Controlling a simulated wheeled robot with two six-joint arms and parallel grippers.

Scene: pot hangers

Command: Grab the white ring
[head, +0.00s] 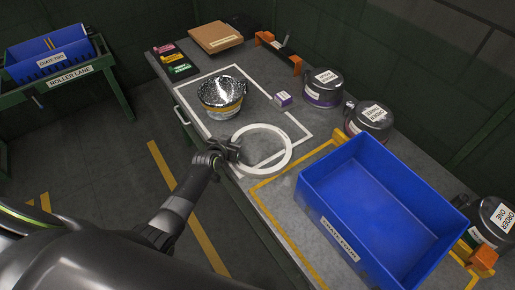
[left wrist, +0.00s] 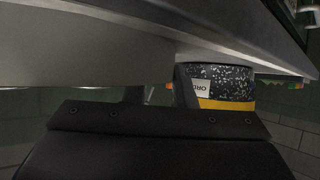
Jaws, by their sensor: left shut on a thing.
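The white ring (head: 289,150) is at the near side of the grey workbench, partly over the white outlined area in the head view. My left gripper (head: 232,150) is shut on the left part of its rim. In the left wrist view a pale grey band (left wrist: 85,45), likely the ring close up, fills the top. My gripper body (left wrist: 160,120) fills the bottom there, and the fingertips are mostly hidden. I cannot tell whether the ring touches the bench. My right gripper is not in view.
A speckled pot with a yellow band (head: 221,97) stands just behind the ring. A small purple box (head: 283,99) is behind it to the right. A blue crate (head: 350,222) stands at right, near several dark lidded pots. A blue crate on the roller lane (head: 50,55) is far left.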

